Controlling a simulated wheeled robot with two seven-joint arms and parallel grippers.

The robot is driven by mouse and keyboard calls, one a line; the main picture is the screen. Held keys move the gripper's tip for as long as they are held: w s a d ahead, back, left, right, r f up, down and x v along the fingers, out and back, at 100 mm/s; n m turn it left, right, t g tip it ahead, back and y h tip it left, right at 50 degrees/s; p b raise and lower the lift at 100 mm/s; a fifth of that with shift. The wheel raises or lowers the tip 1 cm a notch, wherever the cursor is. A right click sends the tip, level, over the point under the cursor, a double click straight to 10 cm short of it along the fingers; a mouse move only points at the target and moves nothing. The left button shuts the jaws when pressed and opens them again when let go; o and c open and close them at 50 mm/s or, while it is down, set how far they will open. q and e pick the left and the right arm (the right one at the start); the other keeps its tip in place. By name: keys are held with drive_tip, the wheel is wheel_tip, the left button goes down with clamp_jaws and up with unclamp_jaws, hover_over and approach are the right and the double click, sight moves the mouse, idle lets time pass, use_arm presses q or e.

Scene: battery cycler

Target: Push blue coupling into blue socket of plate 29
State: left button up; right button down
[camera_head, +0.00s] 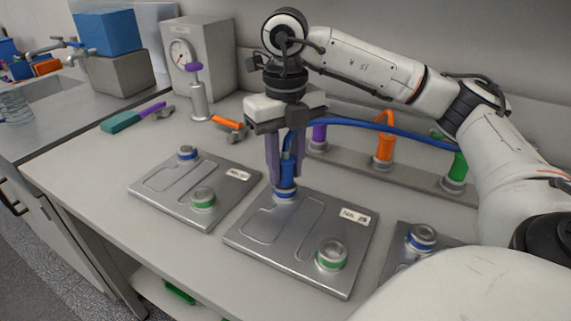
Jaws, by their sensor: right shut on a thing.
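The plate (262,233) whose label seems to read No. 29 lies flat in the middle of the bench. Its blue socket (284,197) is at the far left corner, and a green-ringed socket (331,256) is at the near right. My right gripper (286,174) points down over the blue socket. It is shut on the blue coupling (287,172), which is upright with its lower end at the socket. I cannot tell whether it is fully seated. A blue hose (375,126) runs from the coupling to the right. My left gripper is out of view.
Another plate (160,187) lies to the left and a third (400,262) to the right. Behind stands a rail (340,163) with purple, orange and green couplings. A gauge box (200,60), a purple-topped fitting (198,95) and tools lie at the back left.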

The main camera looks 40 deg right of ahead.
sight(285, 151)
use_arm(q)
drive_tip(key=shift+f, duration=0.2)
use_arm(e)
drive_tip(key=shift+f, duration=0.25)
drive_tip(key=c, duration=0.9)
unclamp_jaws()
wheel_tip(285, 151, up, 4)
drive_tip(key=shift+f, duration=0.25)
wheel_tip(285, 151, up, 6)
drive_tip(key=p, duration=0.3)
drive_tip(key=shift+r, duration=0.15)
drive_tip(key=shift+r+p, duration=0.25)
drive_tip(key=shift+p, duration=0.05)
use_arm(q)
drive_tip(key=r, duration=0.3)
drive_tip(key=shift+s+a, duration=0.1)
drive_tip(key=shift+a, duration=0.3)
